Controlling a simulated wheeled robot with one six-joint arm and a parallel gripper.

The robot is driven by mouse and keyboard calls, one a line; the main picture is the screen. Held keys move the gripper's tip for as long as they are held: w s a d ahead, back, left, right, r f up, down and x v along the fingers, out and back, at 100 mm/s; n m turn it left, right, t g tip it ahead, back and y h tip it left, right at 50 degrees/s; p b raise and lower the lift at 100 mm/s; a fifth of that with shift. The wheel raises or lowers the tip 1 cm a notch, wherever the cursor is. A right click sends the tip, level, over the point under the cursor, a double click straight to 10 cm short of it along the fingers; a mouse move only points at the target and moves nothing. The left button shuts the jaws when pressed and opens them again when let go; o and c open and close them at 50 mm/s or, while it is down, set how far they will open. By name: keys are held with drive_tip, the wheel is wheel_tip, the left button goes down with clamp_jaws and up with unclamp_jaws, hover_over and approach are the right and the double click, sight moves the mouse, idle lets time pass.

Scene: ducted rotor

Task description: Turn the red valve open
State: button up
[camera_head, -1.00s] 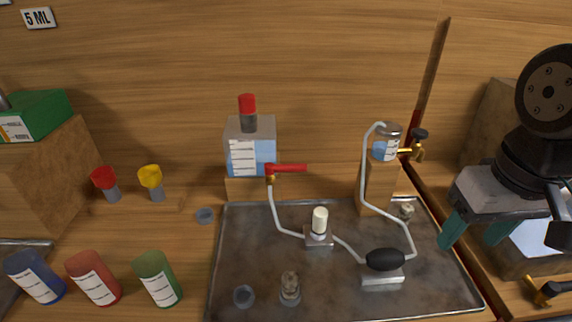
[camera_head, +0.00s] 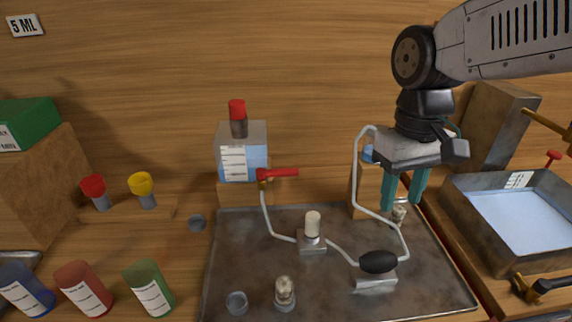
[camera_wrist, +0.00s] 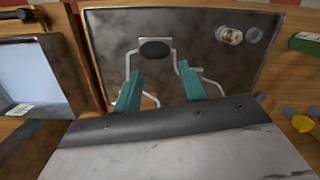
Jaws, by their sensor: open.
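The red valve (camera_head: 283,172) is a red lever handle on a brass fitting at the front of a clear container (camera_head: 242,158) of blue liquid with a red cap. The lever points sideways to the right. A white tube runs down from the fitting. My gripper (camera_head: 404,192) has teal fingers, open and empty, pointing down over the right side of the metal tray, well to the right of the valve. In the wrist view, my gripper (camera_wrist: 162,85) is above the tray with its fingers apart. The red valve is not visible in the wrist view.
A metal tray (camera_head: 240,260) holds a white-capped block (camera_head: 312,232), a black bulb (camera_head: 379,262) and glass vials. A wooden post and tubing stand behind my gripper. A basin of blue liquid (camera_head: 520,215) is at right. Red, green and blue bottles stand at front left.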

drive_tip(key=w+a+f+n+g, duration=0.1)
drive_tip(key=w+a+n, duration=0.4)
drive_tip(key=w, duration=0.5)
drive_tip(key=n, duration=0.7)
hover_over(290, 169)
wheel_tip(290, 169, down, 4)
drive_tip(key=shift+f, duration=0.15)
drive_tip(key=f+n, duration=0.2)
drive_tip(key=f, duration=0.1)
drive_tip(key=f+n, duration=0.1)
drive_tip(key=f, duration=0.1)
drive_tip(key=shift+w+a+f, duration=0.2)
drive_tip(key=shift+w+a, duration=0.1)
drive_tip(key=shift+a, duration=0.1)
clamp_jaws()
